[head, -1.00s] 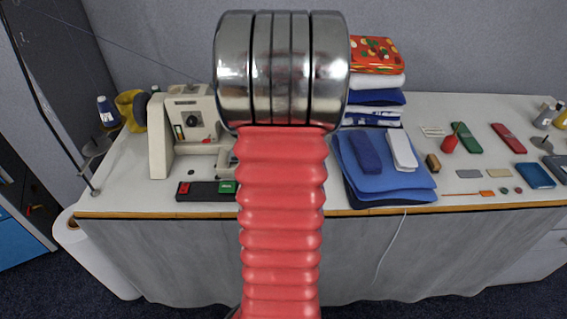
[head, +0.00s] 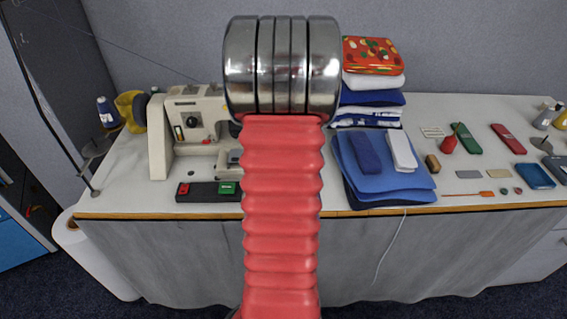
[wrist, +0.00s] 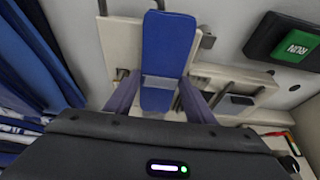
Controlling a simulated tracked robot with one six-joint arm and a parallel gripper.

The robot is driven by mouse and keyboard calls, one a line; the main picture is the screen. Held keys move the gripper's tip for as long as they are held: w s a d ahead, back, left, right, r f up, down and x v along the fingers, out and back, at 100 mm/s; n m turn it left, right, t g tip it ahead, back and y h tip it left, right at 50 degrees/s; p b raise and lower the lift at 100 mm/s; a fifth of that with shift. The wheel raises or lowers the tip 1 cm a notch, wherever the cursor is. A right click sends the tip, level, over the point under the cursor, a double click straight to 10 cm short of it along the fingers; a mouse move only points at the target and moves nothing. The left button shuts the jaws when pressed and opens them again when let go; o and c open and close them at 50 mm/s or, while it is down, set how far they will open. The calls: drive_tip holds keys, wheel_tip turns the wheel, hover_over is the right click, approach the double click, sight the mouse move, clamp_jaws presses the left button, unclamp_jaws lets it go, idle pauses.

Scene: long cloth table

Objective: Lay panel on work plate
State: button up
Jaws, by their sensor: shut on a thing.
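In the wrist view my gripper (wrist: 159,82) is shut on a blue, round-ended panel (wrist: 168,45), which lies lengthwise between the fingers. A pale band crosses the panel near the fingertips. Beige machine parts (wrist: 215,78) show beneath and beside the panel; I cannot tell whether it touches them. In the head view the beige sewing machine (head: 188,125) stands at the left of the table. A plate-like part (head: 234,157) at its right is partly hidden by my arm, which also hides my gripper and the held panel.
A control bar (head: 210,191) with red and green buttons lies in front of the machine; its green RUN button shows in the wrist view (wrist: 291,45). Blue folded cloths (head: 365,185) bear a dark blue panel (head: 362,153) and a white panel (head: 401,151). Small tools lie farther right.

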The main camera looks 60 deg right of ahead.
drive_tip(key=o, duration=1)
drive_tip(key=shift+f, duration=0.1)
drive_tip(key=shift+o, duration=0.2)
drive_tip(key=v, duration=1.2)
